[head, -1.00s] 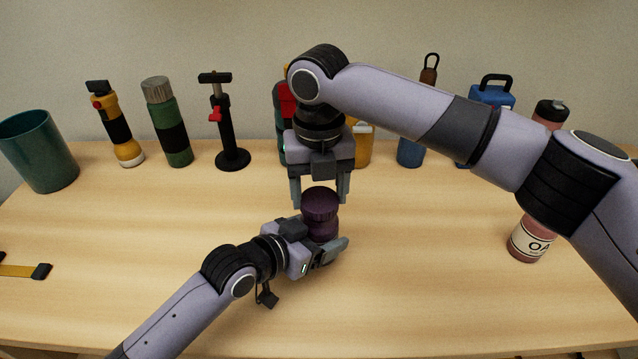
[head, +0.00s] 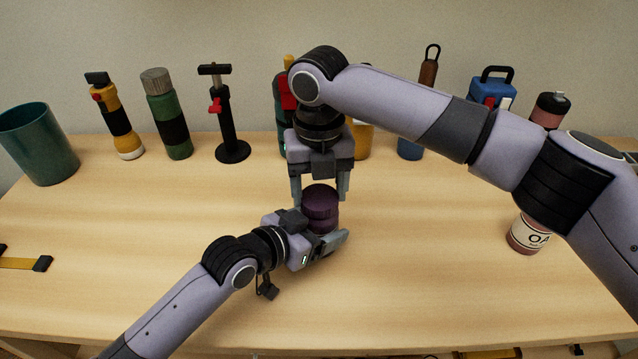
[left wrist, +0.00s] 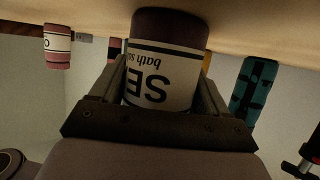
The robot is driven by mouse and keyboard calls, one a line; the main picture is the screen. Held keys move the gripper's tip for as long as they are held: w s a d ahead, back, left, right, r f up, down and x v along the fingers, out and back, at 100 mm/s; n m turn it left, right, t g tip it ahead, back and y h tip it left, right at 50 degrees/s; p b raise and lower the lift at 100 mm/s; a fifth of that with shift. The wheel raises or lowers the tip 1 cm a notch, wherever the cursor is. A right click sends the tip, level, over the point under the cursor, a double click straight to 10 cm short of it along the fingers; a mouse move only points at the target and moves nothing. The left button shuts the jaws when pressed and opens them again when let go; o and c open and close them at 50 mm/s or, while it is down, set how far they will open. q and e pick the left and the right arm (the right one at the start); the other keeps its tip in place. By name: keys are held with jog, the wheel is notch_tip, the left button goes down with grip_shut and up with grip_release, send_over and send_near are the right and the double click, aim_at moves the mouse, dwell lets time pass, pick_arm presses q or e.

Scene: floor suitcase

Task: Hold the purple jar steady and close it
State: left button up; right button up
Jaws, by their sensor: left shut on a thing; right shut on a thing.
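The purple jar (head: 322,222) stands upright near the middle of the table, with its dark purple lid (head: 320,196) on top. In the left wrist view the jar (left wrist: 160,85) shows a pale label, upside down in the picture. My left gripper (head: 330,246) is shut around the jar's body from the left, low near the table. My right gripper (head: 320,190) points down from above and is shut on the lid, one finger on each side. The fit between lid and jar is too small to tell.
A yellow-black flashlight (head: 118,124), a green flask (head: 168,115) and a black pump (head: 230,115) stand at the back left, near a teal cup (head: 38,150). The front of the table is clear.

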jog(key=shift+f, duration=0.25)
pick_arm(q)
grip_shut()
pick_arm(e)
jog(key=m, duration=0.9)
jog(key=shift+d, duration=0.1)
jog(key=m, duration=0.5)
jog(key=shift+s+d, duration=0.1)
jog(key=shift+s, duration=0.05)
jog(key=m, duration=0.6)
jog(key=o, duration=1)
